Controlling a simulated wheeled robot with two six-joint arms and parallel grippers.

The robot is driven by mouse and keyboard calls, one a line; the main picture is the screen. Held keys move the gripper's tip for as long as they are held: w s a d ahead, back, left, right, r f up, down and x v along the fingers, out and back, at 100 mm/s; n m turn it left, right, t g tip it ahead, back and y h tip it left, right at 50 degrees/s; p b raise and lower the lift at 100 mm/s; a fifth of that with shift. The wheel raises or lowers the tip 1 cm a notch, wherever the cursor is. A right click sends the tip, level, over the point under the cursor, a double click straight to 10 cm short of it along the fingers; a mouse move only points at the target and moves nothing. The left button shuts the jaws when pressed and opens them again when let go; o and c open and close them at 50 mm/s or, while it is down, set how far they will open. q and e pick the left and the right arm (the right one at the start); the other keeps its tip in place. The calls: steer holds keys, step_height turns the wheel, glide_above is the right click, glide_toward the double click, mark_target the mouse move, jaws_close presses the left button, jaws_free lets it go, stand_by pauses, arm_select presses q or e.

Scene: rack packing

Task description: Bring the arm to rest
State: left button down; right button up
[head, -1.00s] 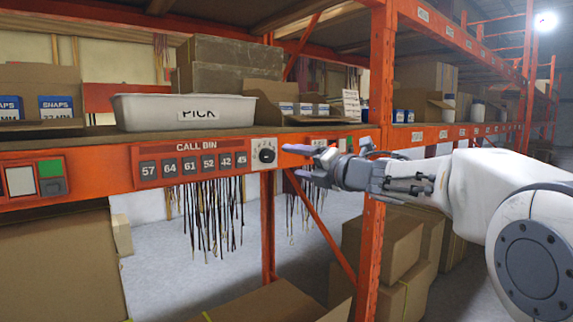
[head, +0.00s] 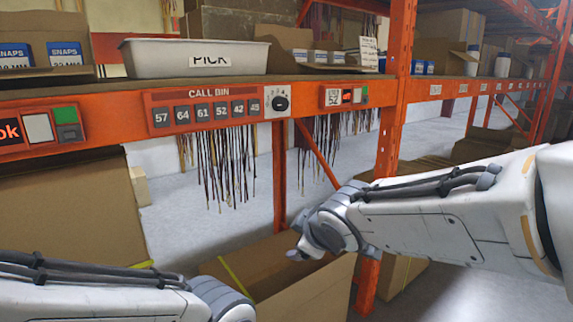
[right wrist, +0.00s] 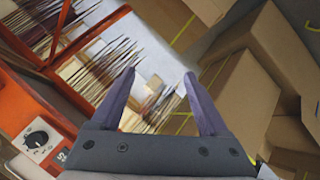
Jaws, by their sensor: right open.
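My right arm comes in from the right in the head view, and its wrist is bent down in front of the rack's lower bay. The right gripper (right wrist: 160,105) shows in the right wrist view with its two fingers apart and nothing between them. In the head view its fingers are mostly hidden behind the wrist. My left arm lies along the lower left of the head view, and its gripper is out of frame.
An orange beam carries a CALL BIN panel (head: 205,108) with a dial (head: 281,103). A white PICK bin (head: 193,59) stands on the shelf above. An open cardboard box (head: 300,290) is below my right wrist. An orange post (head: 393,120) rises beside the arm.

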steer(key=s+d+f+m+g+h, duration=0.1)
steer(key=s+f+m+g, duration=0.35)
steer(key=s, duration=0.85)
steer(key=s+d+f+m+g+h, duration=0.1)
steer(key=s+f+g, duration=0.4)
steer(key=s+f, duration=0.6)
step_height(320, 180, up, 16)
steer(key=s+p, duration=0.2)
steer(key=p, duration=1.1)
steer(key=shift+a+r+p, duration=0.15)
steer(key=shift+a+p, duration=0.1)
steer(key=shift+p, duration=0.1)
